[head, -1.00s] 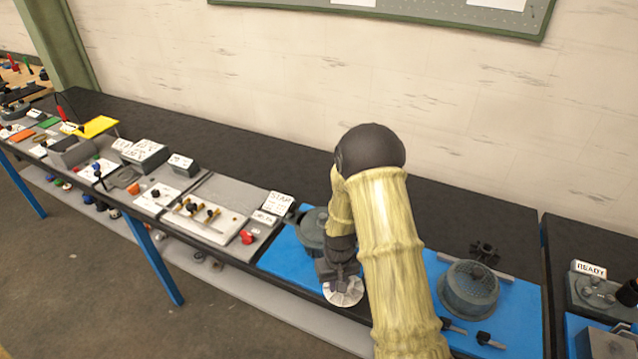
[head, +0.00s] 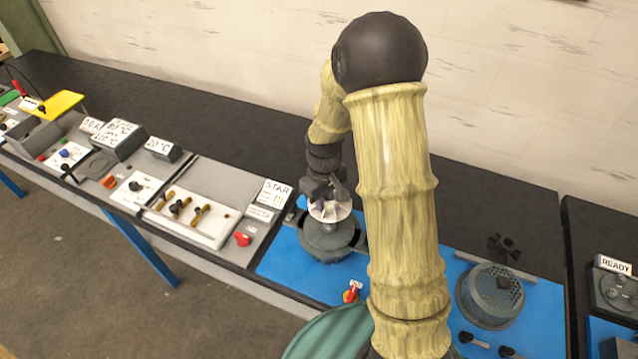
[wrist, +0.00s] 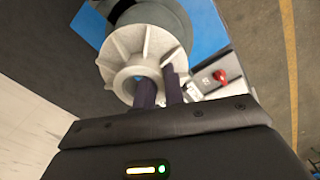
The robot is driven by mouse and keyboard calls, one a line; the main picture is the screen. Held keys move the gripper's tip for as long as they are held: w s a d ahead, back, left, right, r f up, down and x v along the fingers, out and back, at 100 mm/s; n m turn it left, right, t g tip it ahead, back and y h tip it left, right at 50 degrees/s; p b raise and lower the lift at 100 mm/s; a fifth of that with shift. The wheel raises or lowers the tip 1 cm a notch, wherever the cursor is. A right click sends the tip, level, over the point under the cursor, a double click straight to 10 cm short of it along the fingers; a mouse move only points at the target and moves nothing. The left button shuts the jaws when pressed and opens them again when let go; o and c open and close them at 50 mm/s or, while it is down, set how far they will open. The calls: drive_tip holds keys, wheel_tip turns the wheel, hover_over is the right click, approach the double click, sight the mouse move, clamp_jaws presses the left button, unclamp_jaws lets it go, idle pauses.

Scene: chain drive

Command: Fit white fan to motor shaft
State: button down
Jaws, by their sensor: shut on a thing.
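The white fan (head: 330,210) is a bladed disc with a round hub, held in my gripper (head: 326,192). In the wrist view the fan (wrist: 118,55) faces me, and my gripper's dark fingers (wrist: 160,90) are shut on the hub's rim. The fan is over the round grey motor housing (head: 332,238) on the blue mat. In the wrist view the housing (wrist: 172,18) shows behind the fan. The motor shaft is hidden, so I cannot tell whether the fan touches it.
A round grey perforated cover (head: 490,295) and a black fan-like part (head: 503,246) are at the right of the blue mat (head: 292,272). Black knobs (head: 474,340) lie in front. A grey panel with a red knob (head: 242,239) is to the left.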

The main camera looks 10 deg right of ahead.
drive_tip(key=shift+w+r, duration=0.15)
drive_tip(key=shift+w, duration=0.05)
drive_tip(key=shift+d, duration=0.1)
drive_tip(key=shift+s, duration=0.15)
drive_tip(key=shift+f+b, duration=2.05)
drive_tip(key=shift+f, duration=0.85)
drive_tip(key=shift+f, duration=0.25)
